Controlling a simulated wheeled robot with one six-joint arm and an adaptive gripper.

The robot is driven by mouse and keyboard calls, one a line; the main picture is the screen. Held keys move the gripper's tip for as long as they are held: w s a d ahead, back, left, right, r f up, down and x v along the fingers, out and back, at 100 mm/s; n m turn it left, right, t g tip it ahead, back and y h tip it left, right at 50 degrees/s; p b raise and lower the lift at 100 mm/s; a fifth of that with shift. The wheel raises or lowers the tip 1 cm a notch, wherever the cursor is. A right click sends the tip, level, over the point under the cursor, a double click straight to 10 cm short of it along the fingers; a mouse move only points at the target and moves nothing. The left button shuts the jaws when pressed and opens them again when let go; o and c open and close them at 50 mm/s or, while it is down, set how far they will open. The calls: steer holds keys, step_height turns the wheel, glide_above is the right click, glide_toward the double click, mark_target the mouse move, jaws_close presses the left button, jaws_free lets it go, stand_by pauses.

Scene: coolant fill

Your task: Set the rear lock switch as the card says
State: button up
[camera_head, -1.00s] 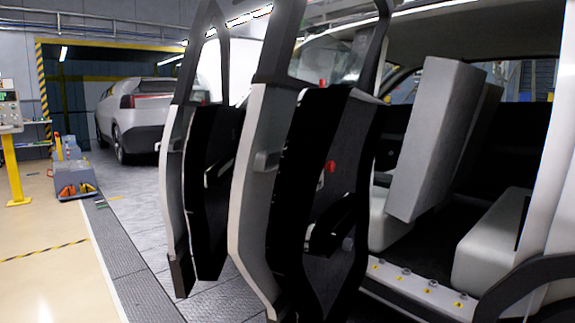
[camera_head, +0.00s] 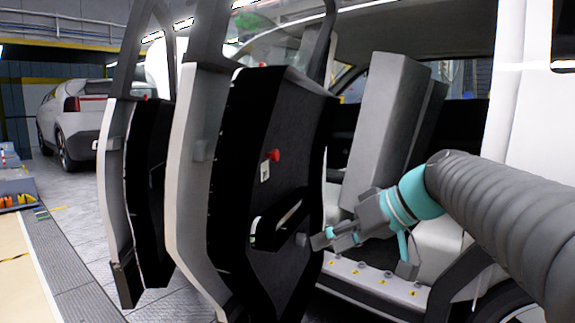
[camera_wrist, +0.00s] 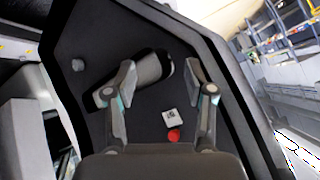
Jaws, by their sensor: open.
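The open rear door's black inner panel (camera_head: 245,140) faces my arm. A red knob (camera_head: 273,155) sticks out of it, with a small white card (camera_head: 265,172) just beside it; the card's marking is too small to read. The wrist view also shows the red knob (camera_wrist: 173,134) and card (camera_wrist: 169,115) close together, below and between my fingers. I cannot tell which way the knob is set. My gripper (camera_head: 318,238) is open and empty in front of the panel, lower than the knob and near the armrest (camera_head: 283,222). The fingers (camera_wrist: 160,74) appear across the armrest (camera_wrist: 150,70).
A grey round knob (camera_wrist: 78,64) sits on the panel at the left of the wrist view. Another red piece (camera_head: 263,64) tops the door. The open front door (camera_head: 150,190) stands behind at left. Grey seats (camera_head: 385,120) and the light sill (camera_head: 365,277) lie right.

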steer(key=w+r+n+y+b, duration=0.1)
steer(key=w+r+n+y, duration=0.2)
steer(key=w+r, duration=0.3)
steer(key=n+y+b, duration=0.2)
steer(key=n+y, duration=0.3)
steer(key=n, duration=0.1)
glide_toward(278, 155)
steer(key=p+x, duration=0.1)
steer(key=x, duration=0.7)
steer(key=shift+a+p, duration=0.3)
jaws_close()
